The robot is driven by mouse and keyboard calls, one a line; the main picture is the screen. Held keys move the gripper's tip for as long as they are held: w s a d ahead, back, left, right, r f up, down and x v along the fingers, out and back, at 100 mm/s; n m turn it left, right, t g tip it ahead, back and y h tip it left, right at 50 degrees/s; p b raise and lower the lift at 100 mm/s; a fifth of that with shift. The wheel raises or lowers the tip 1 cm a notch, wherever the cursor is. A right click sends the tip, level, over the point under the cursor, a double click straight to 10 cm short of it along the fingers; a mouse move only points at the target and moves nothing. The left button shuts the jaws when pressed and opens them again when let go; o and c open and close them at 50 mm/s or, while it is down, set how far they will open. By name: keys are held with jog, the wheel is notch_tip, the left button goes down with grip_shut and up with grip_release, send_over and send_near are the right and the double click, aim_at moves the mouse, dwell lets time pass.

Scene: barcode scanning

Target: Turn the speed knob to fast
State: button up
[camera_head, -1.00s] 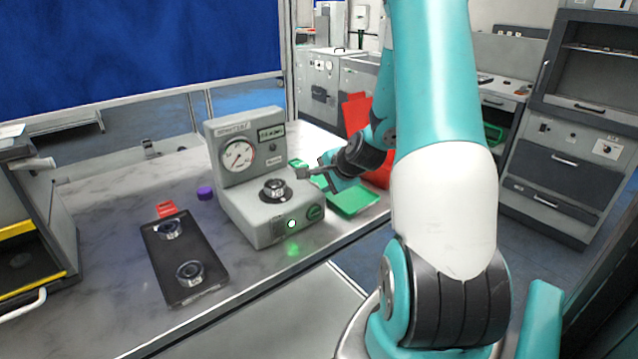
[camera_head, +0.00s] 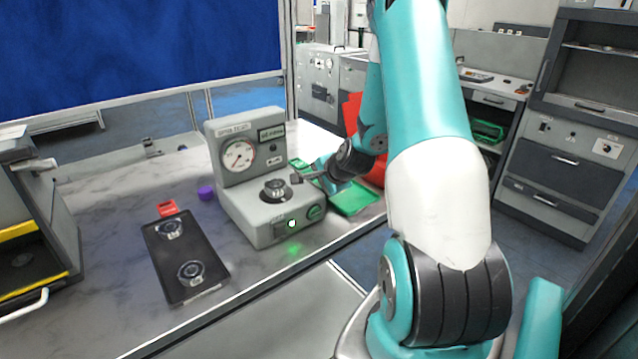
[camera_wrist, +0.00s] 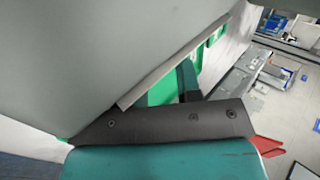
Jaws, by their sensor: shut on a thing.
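A grey machine (camera_head: 262,217) stands on the marble bench, with a round dial gauge (camera_head: 239,155), a small green display (camera_head: 271,133) and a lit green button (camera_head: 292,223). A dark ring-shaped part (camera_head: 275,190) sits on its front ledge. My gripper (camera_head: 298,179) is at the right side of the machine, its fingers shut at the housing. The speed knob is hidden at the fingertips, so its setting cannot be read. In the wrist view, a broad grey surface fills the upper left, close to the dark gripper body (camera_wrist: 165,122).
A black tray (camera_head: 183,256) with two metal ring parts lies left of the machine. A purple cap (camera_head: 206,193) and a red item (camera_head: 167,208) lie nearby.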

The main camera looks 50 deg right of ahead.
jog(key=shift+w+r+g+y+p, duration=0.3)
jog(key=shift+r+g+p, duration=0.5)
jog(key=shift+p, duration=1.4)
jog(key=shift+w+f+g+p, duration=0.1)
jog(key=shift+f+g+p, duration=0.1)
jog(key=shift+g+p, duration=1)
jog(key=g+p, duration=0.1)
jog(key=g+y+p, duration=0.1)
jog(key=g, duration=0.1)
jog(key=shift+w+d+f, duration=0.1)
jog(key=shift+w+d, duration=0.05)
jog(key=shift+w, duration=0.15)
jog(key=shift+w+f+g+y+p, duration=0.15)
jog(key=shift+g+y+p, duration=0.1)
jog(key=shift+g, duration=0.45)
jog(key=shift+w+g+y+p, duration=0.15)
jog(key=shift+g+p, duration=0.1)
jog(key=shift+g, duration=0.45)
jog(key=o, duration=0.6)
jog(key=shift+c, duration=0.2)
